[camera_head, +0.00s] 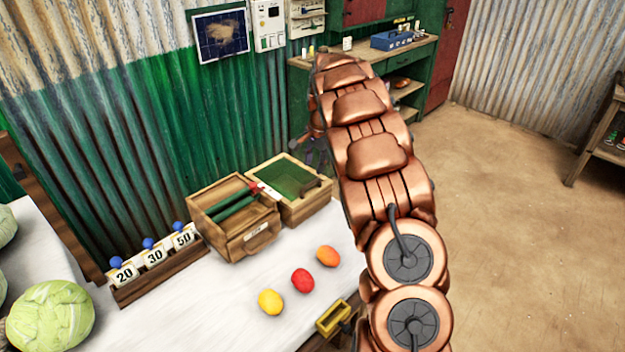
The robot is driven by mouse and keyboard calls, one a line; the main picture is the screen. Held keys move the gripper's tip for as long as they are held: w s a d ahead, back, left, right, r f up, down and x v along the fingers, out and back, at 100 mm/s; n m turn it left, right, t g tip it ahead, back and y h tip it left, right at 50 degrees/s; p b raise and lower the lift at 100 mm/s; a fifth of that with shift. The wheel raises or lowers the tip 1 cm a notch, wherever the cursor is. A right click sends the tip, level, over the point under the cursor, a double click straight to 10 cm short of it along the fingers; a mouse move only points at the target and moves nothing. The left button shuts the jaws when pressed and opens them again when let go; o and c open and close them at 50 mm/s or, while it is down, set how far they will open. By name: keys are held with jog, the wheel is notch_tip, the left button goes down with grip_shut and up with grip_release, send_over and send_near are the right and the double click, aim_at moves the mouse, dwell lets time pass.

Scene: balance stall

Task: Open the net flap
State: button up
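A wooden box (235,240) with a front handle stands on the white table, with green rod-like parts across its top. Beside it on the right is a second wooden box (305,208) with a green panel or lining (287,178) in its top. A small red and white piece (256,188) sits where the two boxes meet. I cannot tell for sure which part is the net flap. My gripper (314,150) is dark and mostly hidden behind my copper arm, just beyond the right box's back corner. Its fingers are too small and covered to judge.
Yellow (270,302), red (302,280) and orange (327,256) fruit-like balls lie in front of the boxes. A card rack (160,275) reads 20, 30, 50. Pale green balls (50,316) are at left. A small yellow box (333,317) is at the front edge. A corrugated wall stands behind.

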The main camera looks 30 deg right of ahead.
aim_at(312, 183)
jog(key=shift+w+d+f+p, duration=0.15)
jog(key=shift+w+f+p, duration=0.3)
jog(key=shift+f, duration=1.05)
jog(key=shift+w+d+f+p, duration=0.15)
jog(key=shift+w+f+p, duration=0.25)
jog(key=shift+f, duration=1.05)
jog(key=shift+w+d+f+p, duration=0.25)
jog(key=shift+w+f, duration=0.35)
jog(key=shift+f, duration=0.9)
jog(key=shift+a, duration=0.1)
grip_shut()
jog(key=shift+r, duration=0.1)
